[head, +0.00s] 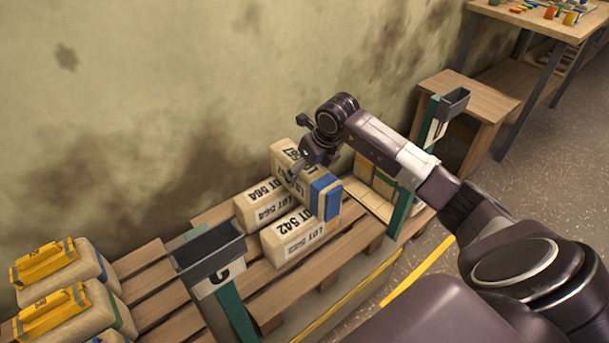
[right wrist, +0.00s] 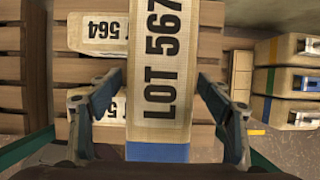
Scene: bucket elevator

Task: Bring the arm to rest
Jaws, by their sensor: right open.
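My right gripper (head: 303,165) is at the sack stack on the wooden pallet, its arm reaching in from the right. In the right wrist view the fingers (right wrist: 157,85) are open, one on each side of the LOT 567 sack (right wrist: 163,60), with gaps between them and the sack. This tan sack with a blue end band (head: 325,196) lies across the LOT 564 sack (head: 262,206) and the LOT 542 sack (head: 293,237). The gripper hides part of it in the head view. My left gripper is not in view.
A dark bin on a green post (head: 207,248) stands at the pallet's front; another green post (head: 404,205) stands right of the stack. Yellow-topped sacks (head: 65,300) lie at left. More sacks (head: 375,180) sit behind the right post. A wall rises behind; floor is clear at right.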

